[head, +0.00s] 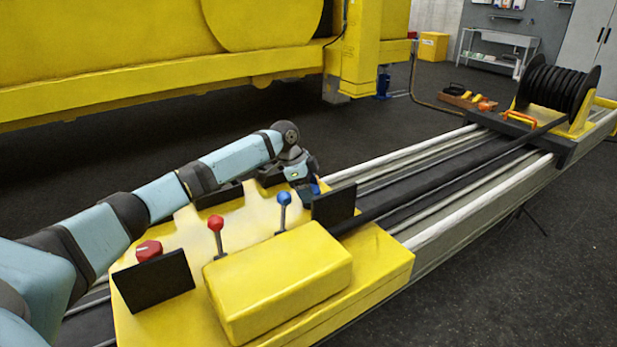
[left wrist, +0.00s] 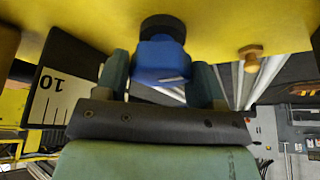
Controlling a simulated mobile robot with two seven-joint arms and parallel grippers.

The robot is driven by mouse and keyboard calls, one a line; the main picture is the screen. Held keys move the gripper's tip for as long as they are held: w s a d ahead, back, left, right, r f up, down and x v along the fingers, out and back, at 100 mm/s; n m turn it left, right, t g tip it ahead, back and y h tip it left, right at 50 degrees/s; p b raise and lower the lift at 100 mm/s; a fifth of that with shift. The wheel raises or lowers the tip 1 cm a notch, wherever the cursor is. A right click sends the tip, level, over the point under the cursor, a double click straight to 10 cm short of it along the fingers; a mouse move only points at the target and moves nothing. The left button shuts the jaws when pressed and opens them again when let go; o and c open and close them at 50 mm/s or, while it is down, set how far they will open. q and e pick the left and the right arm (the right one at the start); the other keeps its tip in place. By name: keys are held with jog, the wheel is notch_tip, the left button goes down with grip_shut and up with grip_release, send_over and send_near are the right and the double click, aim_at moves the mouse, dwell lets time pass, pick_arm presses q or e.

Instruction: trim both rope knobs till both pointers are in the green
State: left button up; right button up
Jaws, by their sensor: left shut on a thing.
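My left gripper (head: 307,186) reaches down at the far right corner of the yellow console (head: 385,262). In the left wrist view its two fingers (left wrist: 162,84) are on either side of a blue knob (left wrist: 160,58) on a black base, and they are shut on it. In the head view only a bit of this blue knob (head: 315,189) shows beside the gripper. A red knob (head: 148,249) stands at the console's near left, behind a black plate. A white scale (left wrist: 48,100) marked 10 is upside down in the left wrist view. No pointer or green band is visible. My right gripper is out of view.
A red-topped lever (head: 216,226) and a blue-topped lever (head: 284,200) stand upright on the console. Black plates (head: 334,205) rise from it. Rails run to a black hose reel (head: 560,88) at the back right. A large yellow machine (head: 120,50) fills the back left.

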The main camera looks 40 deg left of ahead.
pick_arm(q)
jog(key=shift+m, duration=0.4)
jog(key=o, duration=0.9)
jog(key=v, duration=1.4)
jog(key=shift+w, duration=0.15)
